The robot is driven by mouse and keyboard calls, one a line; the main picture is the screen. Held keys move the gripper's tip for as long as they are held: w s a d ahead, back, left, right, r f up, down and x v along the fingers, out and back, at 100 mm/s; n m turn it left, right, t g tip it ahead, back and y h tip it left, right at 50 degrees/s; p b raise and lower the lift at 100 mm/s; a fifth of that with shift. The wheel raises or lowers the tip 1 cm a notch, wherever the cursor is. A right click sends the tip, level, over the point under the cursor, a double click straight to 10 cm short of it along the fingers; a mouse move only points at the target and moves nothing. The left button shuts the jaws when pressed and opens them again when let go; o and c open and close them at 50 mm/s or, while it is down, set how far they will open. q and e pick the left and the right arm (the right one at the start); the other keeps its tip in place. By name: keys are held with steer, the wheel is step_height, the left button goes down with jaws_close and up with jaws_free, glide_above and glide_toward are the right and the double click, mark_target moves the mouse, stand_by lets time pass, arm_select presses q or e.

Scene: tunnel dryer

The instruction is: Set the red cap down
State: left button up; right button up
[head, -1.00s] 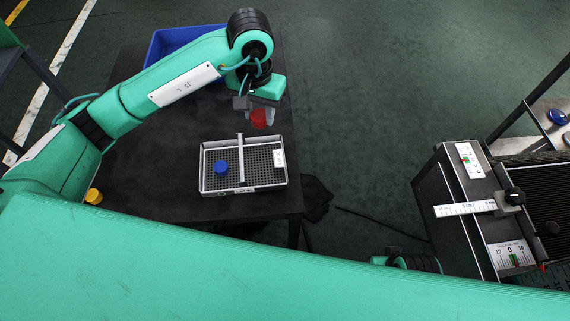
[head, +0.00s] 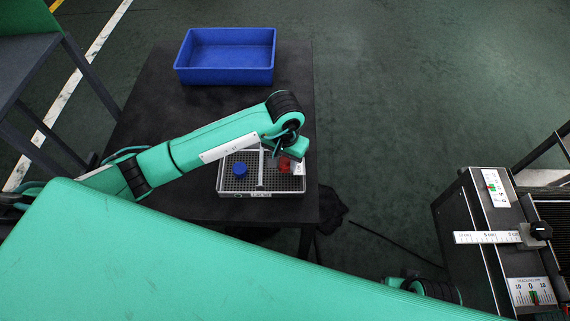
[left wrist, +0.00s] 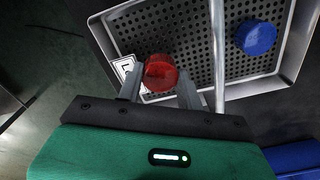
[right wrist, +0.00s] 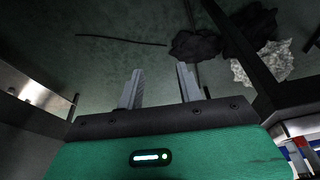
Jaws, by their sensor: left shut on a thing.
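The red cap (head: 284,167) is between the fingertips of my left gripper (head: 282,161), which is shut on it. In the left wrist view the red cap (left wrist: 160,72) shows between the two fingers, over the perforated tray floor. It is in or above the tray's compartment with the white label; whether it touches the floor I cannot tell. The metal tray (head: 231,194) has a divider bar (left wrist: 217,60). A blue cap (head: 239,169) sits in the other compartment. My right gripper (right wrist: 160,88) is open and empty, over the dark floor.
The tray stands near the front right of the black table (head: 150,115). An empty blue bin (head: 224,76) stands at the back. A machine with scales (head: 484,225) is at the right. Bare table lies between bin and tray.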

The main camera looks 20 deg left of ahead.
arm_select(q)
step_height(320, 180, down, 3)
steer(key=shift+r, duration=0.15)
arm_select(e)
steer(key=shift+r, duration=0.4)
steer(key=shift+s+f, duration=0.1)
arm_select(q)
steer(key=o, duration=1)
steer(key=shift+c, duration=0.2)
arm_select(e)
steer(key=shift+r, duration=0.5)
